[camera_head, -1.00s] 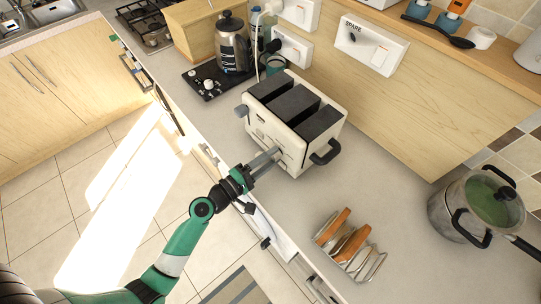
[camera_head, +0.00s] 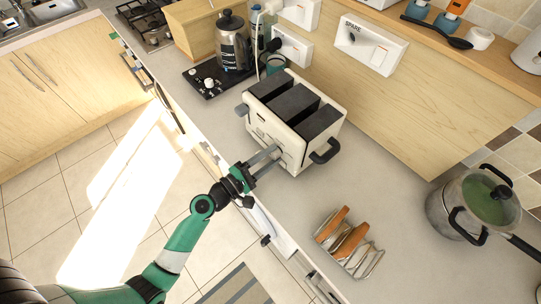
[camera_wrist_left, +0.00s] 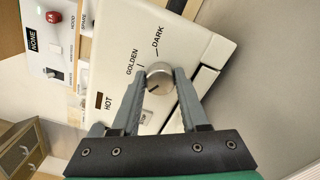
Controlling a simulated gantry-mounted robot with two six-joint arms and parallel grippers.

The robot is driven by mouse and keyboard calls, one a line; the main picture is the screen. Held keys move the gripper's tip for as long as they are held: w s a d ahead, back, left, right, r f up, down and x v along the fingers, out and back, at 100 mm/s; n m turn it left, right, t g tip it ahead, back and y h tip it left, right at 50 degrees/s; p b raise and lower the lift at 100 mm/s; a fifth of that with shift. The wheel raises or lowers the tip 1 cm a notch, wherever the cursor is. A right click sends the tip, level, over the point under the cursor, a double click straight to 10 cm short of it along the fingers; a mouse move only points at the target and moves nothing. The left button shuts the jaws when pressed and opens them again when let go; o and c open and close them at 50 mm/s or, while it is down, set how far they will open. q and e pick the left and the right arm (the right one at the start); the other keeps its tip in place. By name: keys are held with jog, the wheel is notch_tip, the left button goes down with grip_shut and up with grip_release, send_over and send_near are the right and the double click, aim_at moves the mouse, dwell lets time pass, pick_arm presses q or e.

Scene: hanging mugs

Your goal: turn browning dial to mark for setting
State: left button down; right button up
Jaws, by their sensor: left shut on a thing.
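The cream toaster (camera_head: 292,150) stands on the counter with its front face toward my left arm. In the left wrist view its browning dial (camera_wrist_left: 159,75) is a round silver knob beside the printed words GOLDEN and DARK, each with a short mark line. A dark line on the knob shows at its lower left in that picture, away from those two marks. My left gripper (camera_head: 273,156) is shut on the dial, with one finger on each side of it. In the head view the fingers largely hide the dial. My right gripper is not in view.
A black side handle (camera_head: 325,152) and a grey lever (camera_head: 242,110) stick out from the toaster. A toast rack (camera_head: 349,243) stands near the counter's front edge, and a lidded pot (camera_head: 474,205) is at the right. The counter between toaster and pot is clear.

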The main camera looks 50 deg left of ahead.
pick_arm(q)
jog(key=shift+c, duration=2.1)
grip_release()
jog(key=shift+s, duration=0.1)
jog(key=s+b, duration=0.2)
jog(key=s, duration=0.9)
jog(key=shift+s+a, duration=0.2)
jog(key=shift+s, duration=0.05)
